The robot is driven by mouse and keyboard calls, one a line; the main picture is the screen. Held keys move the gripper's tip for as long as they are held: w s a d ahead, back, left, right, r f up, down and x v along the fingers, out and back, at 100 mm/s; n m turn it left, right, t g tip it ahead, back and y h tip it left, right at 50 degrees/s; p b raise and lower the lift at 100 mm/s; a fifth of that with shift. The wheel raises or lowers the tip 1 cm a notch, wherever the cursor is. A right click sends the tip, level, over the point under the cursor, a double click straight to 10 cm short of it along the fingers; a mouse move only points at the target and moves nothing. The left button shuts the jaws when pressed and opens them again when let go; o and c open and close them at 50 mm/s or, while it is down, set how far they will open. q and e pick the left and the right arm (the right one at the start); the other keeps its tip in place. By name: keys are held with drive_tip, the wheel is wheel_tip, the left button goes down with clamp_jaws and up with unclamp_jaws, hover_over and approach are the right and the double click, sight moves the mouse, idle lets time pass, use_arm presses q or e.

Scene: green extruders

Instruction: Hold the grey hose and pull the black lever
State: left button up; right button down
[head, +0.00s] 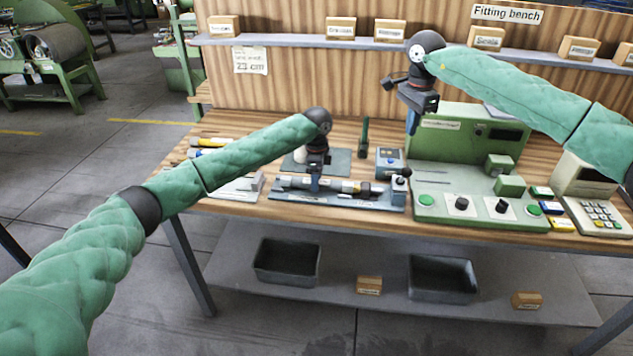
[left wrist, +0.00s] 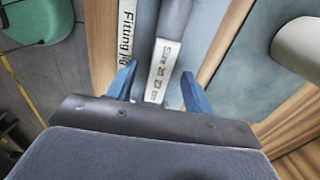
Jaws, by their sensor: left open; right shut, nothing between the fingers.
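The grey hose (head: 333,185) lies along a blue-grey jig plate (head: 300,197) on the bench. In the left wrist view the grey hose (left wrist: 173,20) runs up between the fingers. My left gripper (head: 314,186) is over the hose's left part, pointing down, with its blue fingers apart; I cannot tell how far down they reach around it. The fingers also show in the left wrist view (left wrist: 160,86). A black lever (head: 402,174) seems to stand at the jig's right end. My right gripper (head: 412,125) is shut and empty, raised above the bench by the green machine.
The green machine (head: 465,150) with knobs and buttons stands right of the jig. A blue-grey box (head: 389,160) sits behind the jig's right end. A keypad device (head: 597,213) is at far right. Two grey bins (head: 286,262) (head: 442,279) are on the lower shelf.

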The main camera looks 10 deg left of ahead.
use_arm(q)
wheel_tip(320, 180, up, 10)
drive_tip(key=shift+r, duration=0.2)
idle(0.4)
